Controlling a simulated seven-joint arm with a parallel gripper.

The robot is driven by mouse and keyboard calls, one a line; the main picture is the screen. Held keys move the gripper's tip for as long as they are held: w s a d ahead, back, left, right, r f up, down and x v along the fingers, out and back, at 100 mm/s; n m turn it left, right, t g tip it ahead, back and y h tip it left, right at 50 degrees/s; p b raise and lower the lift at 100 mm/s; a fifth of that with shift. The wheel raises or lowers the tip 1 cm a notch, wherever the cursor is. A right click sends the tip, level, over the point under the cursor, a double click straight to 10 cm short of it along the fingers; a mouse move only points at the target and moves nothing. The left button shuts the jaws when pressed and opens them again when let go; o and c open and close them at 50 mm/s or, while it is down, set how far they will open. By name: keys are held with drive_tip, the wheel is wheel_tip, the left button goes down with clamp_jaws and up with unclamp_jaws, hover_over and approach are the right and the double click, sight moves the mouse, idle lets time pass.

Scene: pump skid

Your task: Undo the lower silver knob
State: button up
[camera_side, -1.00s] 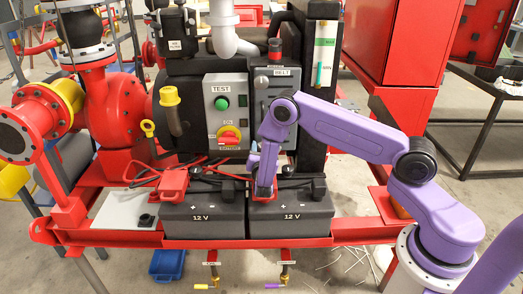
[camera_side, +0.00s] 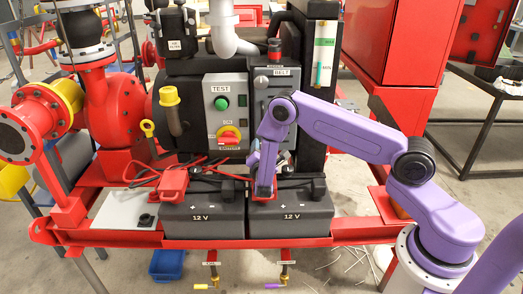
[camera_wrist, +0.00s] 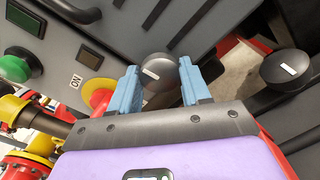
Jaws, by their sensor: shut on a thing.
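The lower knob (camera_wrist: 158,73) looks dark grey and round, with a white mark on its face, in the wrist view. It sits between the two blue fingers of my gripper (camera_wrist: 161,84), which is shut on it. In the side view my gripper (camera_side: 257,162) is low in front of the belt cover (camera_side: 285,100), above the right battery, and the lower knob is hidden behind it. A silver upper knob (camera_side: 261,82) shows on the cover, below the BELT label.
The control box (camera_side: 223,105) with its green button and red-and-yellow switch stands left of my gripper. Two 12 V batteries (camera_side: 203,220) with red cables lie below. Another black knob (camera_wrist: 286,69) with a white mark is at the right of the wrist view.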

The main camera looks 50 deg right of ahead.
drive_tip(key=o, duration=1.1)
drive_tip(key=shift+c, duration=0.2)
drive_tip(key=v, duration=1.7)
drive_tip(key=shift+s, duration=0.2)
drive_tip(key=shift+a+r, duration=0.1)
drive_tip(key=shift+a, duration=0.05)
drive_tip(key=s+d+r+m+g, duration=0.2)
drive_tip(key=s+r+m+g, duration=0.4)
drive_tip(key=s+r+g, duration=0.3)
drive_tip(key=s+a+r+g+y, duration=0.1)
drive_tip(key=s+a+r+y, duration=0.1)
drive_tip(key=s+y, duration=0.4)
drive_tip(key=s+a+r+g+y, duration=0.2)
drive_tip(key=s+r+y, duration=0.2)
drive_tip(key=s, duration=1)
drive_tip(key=y, duration=0.3)
drive_tip(key=shift+s+a+r+g, duration=0.2)
drive_tip(key=shift+s+r+g, duration=0.1)
drive_tip(key=shift+r, duration=0.1)
